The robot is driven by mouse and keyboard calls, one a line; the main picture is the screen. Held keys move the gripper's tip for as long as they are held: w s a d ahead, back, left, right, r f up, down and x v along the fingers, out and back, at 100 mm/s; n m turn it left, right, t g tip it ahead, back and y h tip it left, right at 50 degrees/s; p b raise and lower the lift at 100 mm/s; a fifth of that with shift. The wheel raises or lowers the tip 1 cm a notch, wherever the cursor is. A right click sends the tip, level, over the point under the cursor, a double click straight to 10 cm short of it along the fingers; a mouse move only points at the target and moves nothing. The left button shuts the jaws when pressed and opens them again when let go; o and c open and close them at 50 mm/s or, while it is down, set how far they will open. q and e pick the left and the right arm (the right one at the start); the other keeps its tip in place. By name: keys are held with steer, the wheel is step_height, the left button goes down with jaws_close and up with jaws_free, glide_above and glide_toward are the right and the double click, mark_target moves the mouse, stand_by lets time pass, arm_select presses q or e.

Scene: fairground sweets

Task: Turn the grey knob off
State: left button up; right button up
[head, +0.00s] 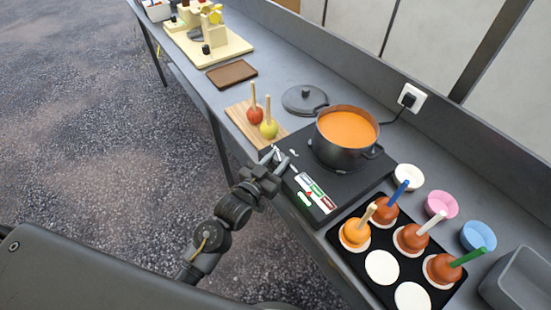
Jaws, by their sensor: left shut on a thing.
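The black hotplate (352,188) stands on the grey counter with a pot (340,157) of orange liquid on it. Its front panel (316,192) has green, white and red fields, and a small green patch (305,199) shows at its front edge. My left gripper (277,157) is at the hotplate's front left corner, left of the panel. It is shut on the grey knob there, which the fingers hide almost wholly, so its setting cannot be read. White marks (294,153) show beside the fingertips. My right gripper is not in view.
A wooden board (240,115) with two apples on sticks lies just left of the hotplate. A pot lid (304,99) lies behind it. A black tray (348,266) with coated apples and small bowls (441,204) stand to the right. A cable runs to a wall socket (411,97).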

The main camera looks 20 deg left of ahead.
arm_select(q)
steer(key=shift+n+y, duration=0.3)
steer(key=shift+y, duration=0.1)
steer(key=o, duration=1)
steer(key=shift+c, duration=0.2)
steer(key=b+v, duration=0.2)
steer(key=v, duration=0.8)
steer(key=shift+s, duration=0.4)
steer(key=shift+a+f, duration=0.1)
